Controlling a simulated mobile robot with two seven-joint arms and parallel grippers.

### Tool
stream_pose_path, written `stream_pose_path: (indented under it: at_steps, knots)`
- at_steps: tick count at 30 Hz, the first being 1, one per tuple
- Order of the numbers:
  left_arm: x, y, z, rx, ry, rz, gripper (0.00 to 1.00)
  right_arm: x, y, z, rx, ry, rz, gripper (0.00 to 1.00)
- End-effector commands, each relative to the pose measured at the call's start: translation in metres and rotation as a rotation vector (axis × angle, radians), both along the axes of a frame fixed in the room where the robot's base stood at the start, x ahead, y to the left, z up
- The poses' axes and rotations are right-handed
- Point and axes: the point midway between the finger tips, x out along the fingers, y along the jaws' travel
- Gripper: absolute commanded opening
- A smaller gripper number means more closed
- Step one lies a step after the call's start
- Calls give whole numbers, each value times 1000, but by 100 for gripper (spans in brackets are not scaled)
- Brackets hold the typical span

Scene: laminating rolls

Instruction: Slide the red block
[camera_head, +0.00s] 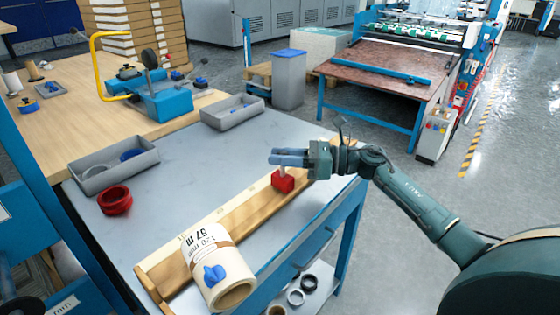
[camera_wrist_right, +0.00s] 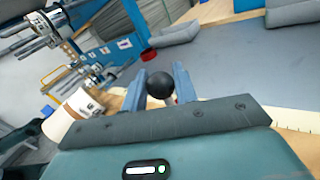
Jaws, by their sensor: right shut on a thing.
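The red block (camera_head: 283,182) sits on the wooden rail with a scale (camera_head: 245,203) on the grey table, towards the rail's far right end. A pale stem rises from the block's top. My right gripper (camera_head: 288,158) is just above the block, with its blue fingers around the top of that stem. In the right wrist view, a black ball knob (camera_wrist_right: 160,87) is between the two fingers (camera_wrist_right: 160,76), and they are shut on it. The block itself is mostly hidden there behind the knob. My left gripper is not in view.
A cream roll (camera_head: 215,262) with a blue knob lies across the rail's near left end. A red ring (camera_head: 115,200) and grey trays (camera_head: 115,171) (camera_head: 232,112) are on the table. Bare table lies left of the rail. The table edge is close on the right.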

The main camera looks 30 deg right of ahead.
Motion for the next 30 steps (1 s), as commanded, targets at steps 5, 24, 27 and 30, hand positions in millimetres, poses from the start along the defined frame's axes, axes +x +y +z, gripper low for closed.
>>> stream_pose_path:
  at_steps: [5,24,27,30]
  knots:
    - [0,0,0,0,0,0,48,0,0,0,0,2,-1,33]
    - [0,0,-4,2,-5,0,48,-14,-21,-3,-3,3,-3,48]
    - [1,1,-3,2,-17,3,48,-26,-39,-4,-3,6,-4,48]
    - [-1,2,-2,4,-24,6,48,-39,-58,-4,-3,6,-4,48]
